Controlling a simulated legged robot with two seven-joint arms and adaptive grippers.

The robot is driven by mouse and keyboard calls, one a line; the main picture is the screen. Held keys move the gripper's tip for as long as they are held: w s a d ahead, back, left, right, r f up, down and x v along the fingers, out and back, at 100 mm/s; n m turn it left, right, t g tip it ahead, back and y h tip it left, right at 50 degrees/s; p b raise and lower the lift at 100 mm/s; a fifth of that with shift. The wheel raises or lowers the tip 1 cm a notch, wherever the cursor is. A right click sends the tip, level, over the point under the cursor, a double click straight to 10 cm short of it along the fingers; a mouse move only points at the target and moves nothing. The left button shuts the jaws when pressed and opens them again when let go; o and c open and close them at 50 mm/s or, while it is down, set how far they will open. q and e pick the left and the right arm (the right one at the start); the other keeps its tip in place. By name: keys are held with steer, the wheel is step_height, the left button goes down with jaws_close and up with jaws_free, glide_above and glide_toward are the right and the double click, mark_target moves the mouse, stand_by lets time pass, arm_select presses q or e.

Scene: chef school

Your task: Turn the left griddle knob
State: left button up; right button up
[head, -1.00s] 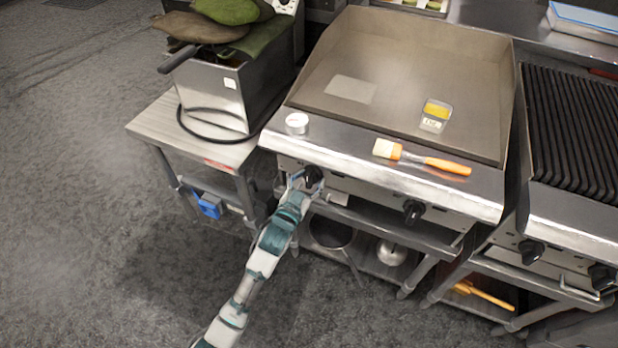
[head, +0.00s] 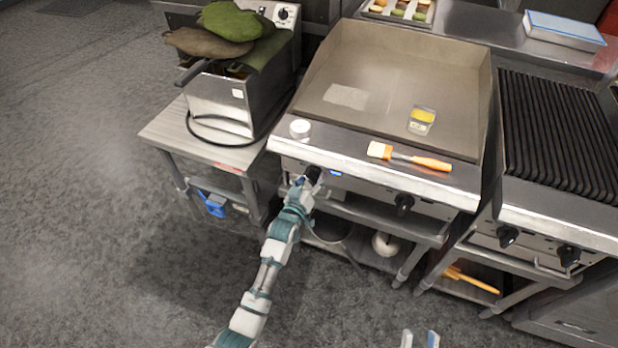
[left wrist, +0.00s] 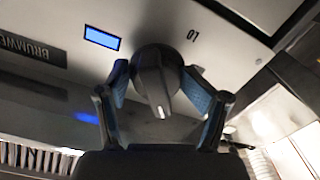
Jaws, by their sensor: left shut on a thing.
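The griddle (head: 400,80) stands at the centre of the head view, with black knobs on its front panel. Its left knob (left wrist: 155,80) fills the middle of the left wrist view, round and black with a pale pointer mark. My left gripper (left wrist: 158,108) has one blue-padded finger on each side of this knob and is shut on it. In the head view my left gripper (head: 303,183) reaches the front panel and partly hides the knob. The right griddle knob (head: 404,203) is free. The tips of my right gripper (head: 420,339) show at the bottom edge, apart and empty.
A lit blue display (left wrist: 102,38) is beside the left knob. A fryer (head: 222,105) stands left, a ribbed grill (head: 560,135) right. Open floor lies in front.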

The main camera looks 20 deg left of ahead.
arm_select(q)
steer(key=shift+w+d+r+n, duration=0.1)
steer(key=shift+r+n, duration=0.2)
steer(key=shift+r, duration=0.25)
arm_select(e)
steer(key=shift+w+f+g, duration=0.35)
steer(key=shift+f+g, duration=0.05)
steer(key=shift+g, duration=0.1)
steer(key=shift+w+a, duration=0.1)
steer(key=shift+w, duration=0.05)
arm_select(q)
steer(key=o, duration=0.7)
steer(key=shift+f, duration=0.4)
arm_select(e)
steer(key=shift+f, duration=0.1)
arm_select(q)
steer(key=shift+s, duration=0.2)
steer(key=s, duration=1.1)
steer(key=shift+s+a, duration=0.25)
steer(key=shift+s, duration=0.05)
